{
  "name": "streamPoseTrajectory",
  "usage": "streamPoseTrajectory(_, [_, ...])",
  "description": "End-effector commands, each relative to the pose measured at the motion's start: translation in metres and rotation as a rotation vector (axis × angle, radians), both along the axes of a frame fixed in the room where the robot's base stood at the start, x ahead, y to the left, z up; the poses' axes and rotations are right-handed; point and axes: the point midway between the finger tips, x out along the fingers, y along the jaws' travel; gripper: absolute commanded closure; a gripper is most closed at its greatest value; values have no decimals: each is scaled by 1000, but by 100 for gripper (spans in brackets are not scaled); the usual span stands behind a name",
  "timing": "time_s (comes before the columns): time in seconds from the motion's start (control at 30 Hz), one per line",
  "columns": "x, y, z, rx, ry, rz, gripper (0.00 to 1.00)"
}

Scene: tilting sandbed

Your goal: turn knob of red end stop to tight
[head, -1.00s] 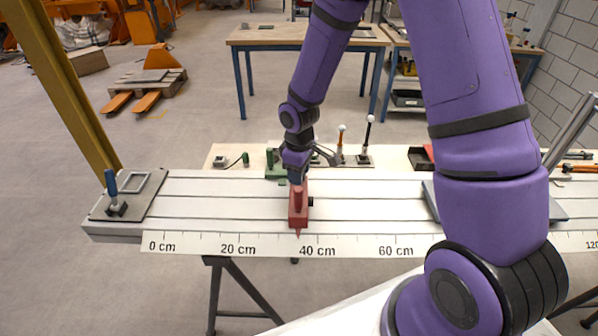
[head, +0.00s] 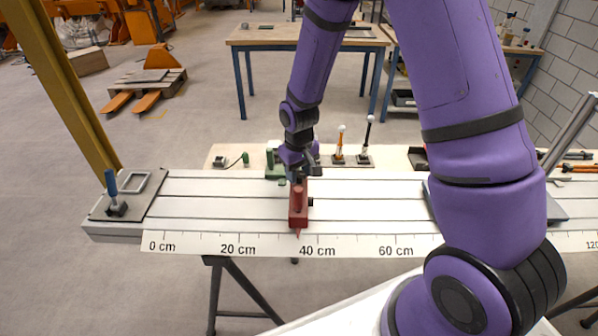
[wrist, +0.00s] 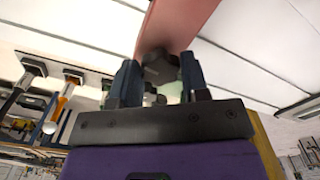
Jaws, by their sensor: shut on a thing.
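The red end stop (head: 298,208) sits on the pale slotted bed, its pointer a little short of the 40 cm mark of the front scale. In the wrist view its red body (wrist: 172,22) runs up from a dark lobed knob (wrist: 158,66). My gripper (head: 297,179) is at the far end of the stop in the head view, where the knob is hidden. In the wrist view my gripper (wrist: 160,80) is shut on this knob, one finger on each side. How tight the knob is cannot be seen.
A blue-handled clamp (head: 113,195) is on the grey plate at the bed's left end. The bed left of the stop is clear.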

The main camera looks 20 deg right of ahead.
Motion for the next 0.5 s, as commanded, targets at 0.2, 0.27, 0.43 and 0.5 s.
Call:
streamPoseTrajectory(0.2, [1,0,0,0,-2,-9,82])
streamPoseTrajectory(0.27, [1,0,0,0,-2,-9,82])
streamPoseTrajectory(0.43, [1,0,0,0,-2,-8,54])
streamPoseTrajectory(0.5, [1,0,0,0,-2,-8,38])
